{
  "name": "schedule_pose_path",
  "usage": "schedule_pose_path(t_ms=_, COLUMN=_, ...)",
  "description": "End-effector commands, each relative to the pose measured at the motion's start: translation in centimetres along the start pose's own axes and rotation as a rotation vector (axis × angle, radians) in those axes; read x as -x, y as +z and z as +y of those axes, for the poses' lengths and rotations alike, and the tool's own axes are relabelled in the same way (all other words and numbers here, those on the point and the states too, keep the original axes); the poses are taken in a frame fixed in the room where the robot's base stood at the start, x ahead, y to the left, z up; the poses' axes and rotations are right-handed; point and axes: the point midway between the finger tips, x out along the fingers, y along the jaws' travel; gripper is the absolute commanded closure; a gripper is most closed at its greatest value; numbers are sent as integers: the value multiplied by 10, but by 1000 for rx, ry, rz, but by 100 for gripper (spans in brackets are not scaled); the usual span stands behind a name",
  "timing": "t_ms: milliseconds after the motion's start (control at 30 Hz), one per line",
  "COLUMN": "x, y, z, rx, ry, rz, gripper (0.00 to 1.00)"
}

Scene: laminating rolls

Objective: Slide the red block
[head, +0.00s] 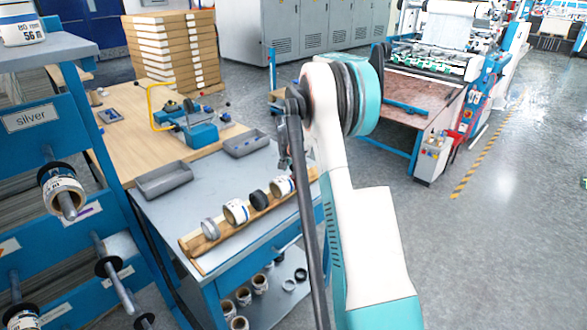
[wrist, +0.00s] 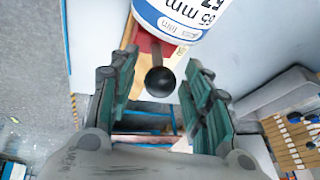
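In the wrist view, the red block (wrist: 145,41) shows only in part, at the top centre on a wooden strip. A white and blue film roll (wrist: 184,17) marked 65 mm covers part of it. A dark round knob (wrist: 160,81) on a short stem stands in front of the red block. My gripper (wrist: 161,70) has its two green-padded fingers spread wide, one on each side of the knob, with no contact visible. In the head view, my gripper (head: 284,152) hangs beside the right end of the wooden roll cradle (head: 205,252), partly hidden by my arm.
Grey trays (head: 163,182) lie behind. A blue rack (head: 60,130) with rolls on spindles stands left. Floor at right is clear.

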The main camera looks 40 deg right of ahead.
Motion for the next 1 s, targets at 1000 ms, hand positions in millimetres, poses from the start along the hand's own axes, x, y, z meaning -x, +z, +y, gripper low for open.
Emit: schedule_pose_path(t_ms=1000, x=-42, y=-118, z=25, rx=-3, ry=1, rz=1, gripper=100)
